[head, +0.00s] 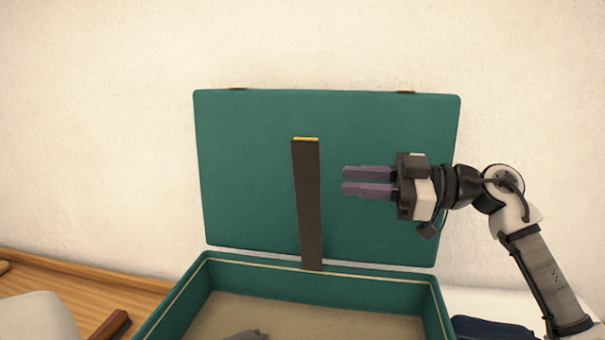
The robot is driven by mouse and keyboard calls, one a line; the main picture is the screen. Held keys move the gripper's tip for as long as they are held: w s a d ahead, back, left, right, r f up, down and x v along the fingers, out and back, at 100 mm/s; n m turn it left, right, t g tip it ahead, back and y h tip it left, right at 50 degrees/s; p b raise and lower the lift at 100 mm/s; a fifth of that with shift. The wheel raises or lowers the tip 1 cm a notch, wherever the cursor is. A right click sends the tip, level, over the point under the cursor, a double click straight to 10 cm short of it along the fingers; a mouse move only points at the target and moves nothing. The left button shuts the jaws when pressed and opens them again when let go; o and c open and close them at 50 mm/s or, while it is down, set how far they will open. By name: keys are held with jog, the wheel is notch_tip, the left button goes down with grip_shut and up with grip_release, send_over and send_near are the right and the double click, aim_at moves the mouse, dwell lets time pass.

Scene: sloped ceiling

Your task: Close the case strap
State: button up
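A teal case (240,180) stands open with its lid upright at the back, close to the wall. A dark strap (308,205) with a yellow tip stands upright in front of the lid, rising from the case's back edge. My gripper (343,180) points left, to the right of the strap's upper part. Its two purple fingers are parallel with a gap between them, and nothing shows in the gap. The fingers appear apart from the strap, though the depth between them is hard to tell.
The case's beige interior (285,317) holds a grey item (247,335), partly cut off by the frame. A wooden surface (85,290) lies at left with a pale rounded object (35,318). Dark folded cloth (492,328) lies at right. The wall rises behind the lid.

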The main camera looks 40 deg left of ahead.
jog(key=p+x, duration=0.3)
jog(key=x, duration=0.8)
jog(key=shift+w, duration=0.1)
grip_shut()
dwell(1.0)
